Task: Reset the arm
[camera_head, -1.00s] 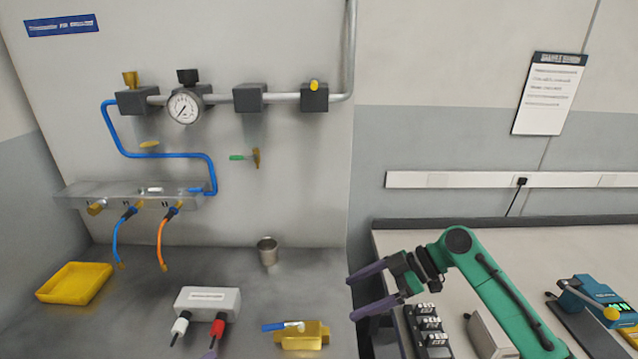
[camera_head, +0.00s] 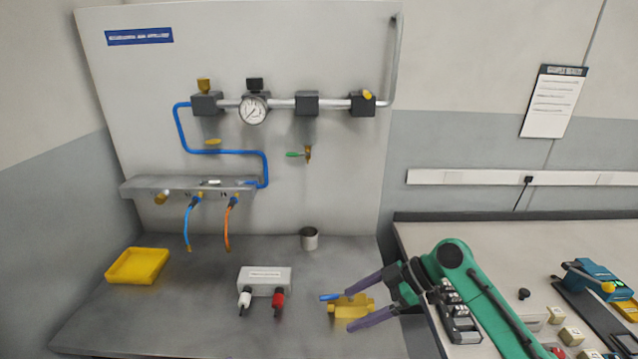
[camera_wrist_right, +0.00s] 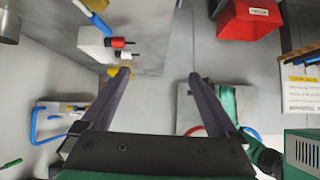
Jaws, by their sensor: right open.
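My right arm is green and comes in from the lower right of the head view. Its right gripper (camera_head: 350,307) has two long purple fingers, spread apart and pointing left, with nothing between them that I can see as held. The fingers overlap the yellow valve block with the blue handle (camera_head: 362,310) in the picture; contact cannot be told. In the right wrist view the gripper (camera_wrist_right: 160,75) is open, with grey floor between the fingers. My left gripper is not seen.
On the grey bench stand a yellow tray (camera_head: 137,266), a metal cup (camera_head: 309,239) and a white box (camera_head: 265,279) with red and white plugs. A gauge (camera_head: 253,110) and pipes are on the panel. A red bin (camera_wrist_right: 250,18) shows in the wrist view.

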